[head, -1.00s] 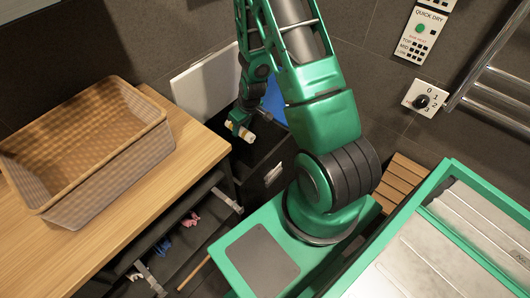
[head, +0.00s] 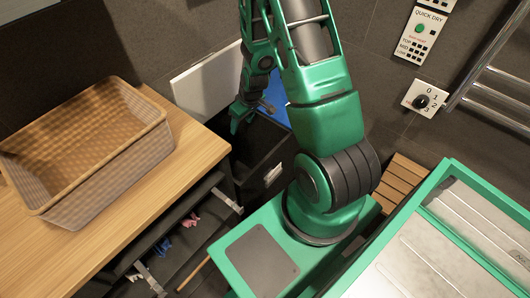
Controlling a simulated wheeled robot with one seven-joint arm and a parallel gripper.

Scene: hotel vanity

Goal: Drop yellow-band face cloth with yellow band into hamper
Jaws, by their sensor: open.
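The hamper (head: 258,168) is a dark, open-topped box with a small white label, between the wooden counter and my arm's base. My gripper (head: 240,120) is above the hamper's left part, near the white panel. Its fingers are apart, with no cloth visible between them. The yellow-band face cloth is not visible now. The inside of the hamper is mostly dark and hidden by its wall and my arm, so I cannot see whether the cloth lies in it.
A woven basket (head: 85,150) stands on the wooden counter (head: 150,205) at left. Below it, an open drawer (head: 175,255) holds small pink and blue items. A white panel (head: 205,85) and a blue surface (head: 277,100) lie behind my gripper. A towel rail (head: 500,88) is at right.

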